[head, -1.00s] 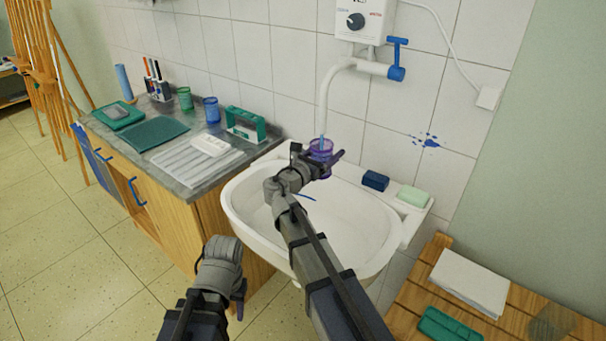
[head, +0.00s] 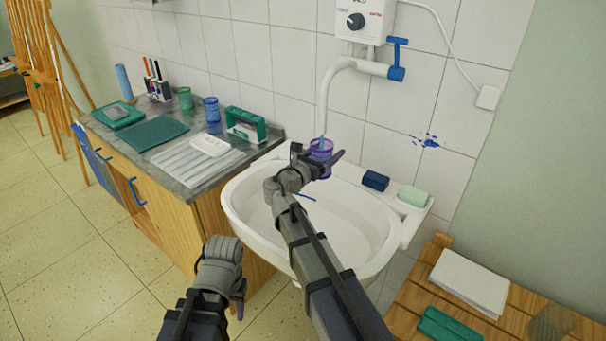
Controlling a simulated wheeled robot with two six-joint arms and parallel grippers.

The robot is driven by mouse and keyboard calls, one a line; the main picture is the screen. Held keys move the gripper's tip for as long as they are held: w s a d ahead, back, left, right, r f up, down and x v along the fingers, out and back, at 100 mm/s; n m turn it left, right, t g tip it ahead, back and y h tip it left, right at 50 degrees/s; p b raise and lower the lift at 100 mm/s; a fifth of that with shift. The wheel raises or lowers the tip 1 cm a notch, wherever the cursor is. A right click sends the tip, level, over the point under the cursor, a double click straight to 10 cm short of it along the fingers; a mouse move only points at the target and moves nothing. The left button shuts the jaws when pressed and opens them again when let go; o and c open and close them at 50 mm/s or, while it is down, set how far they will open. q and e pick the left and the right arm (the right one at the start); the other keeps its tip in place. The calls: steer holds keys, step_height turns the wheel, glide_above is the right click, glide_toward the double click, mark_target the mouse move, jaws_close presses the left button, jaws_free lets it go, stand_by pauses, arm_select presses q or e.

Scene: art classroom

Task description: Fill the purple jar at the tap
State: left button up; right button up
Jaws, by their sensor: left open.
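The purple jar (head: 321,149) is see-through and stands upright at the back of the white sink (head: 236,212), right under the spout. My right gripper (head: 318,158) is at the jar, with a finger showing on each side of it, and appears shut on it. The wrist hides the jar's lower part. The white tap (head: 341,68) has a blue lever (head: 397,58) at its right. A thin bluish stream shows between the spout and the jar. The jar's water level cannot be told. My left gripper (head: 238,300) is low in front of the sink, open and empty, with its fingers mostly hidden.
A dark blue block (head: 375,180) and a pale green soap (head: 413,196) lie on the sink's right ledge. The counter (head: 187,178) at left holds a blue cup (head: 211,109), green cup (head: 185,98) and trays. A wooden table (head: 408,300) stands at lower right.

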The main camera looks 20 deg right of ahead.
mark_target(321, 159)
stand_by(0.4)
steer(key=v, duration=0.7)
steer(key=shift+a, duration=0.4)
steer(key=shift+w, duration=0.15)
stand_by(0.4)
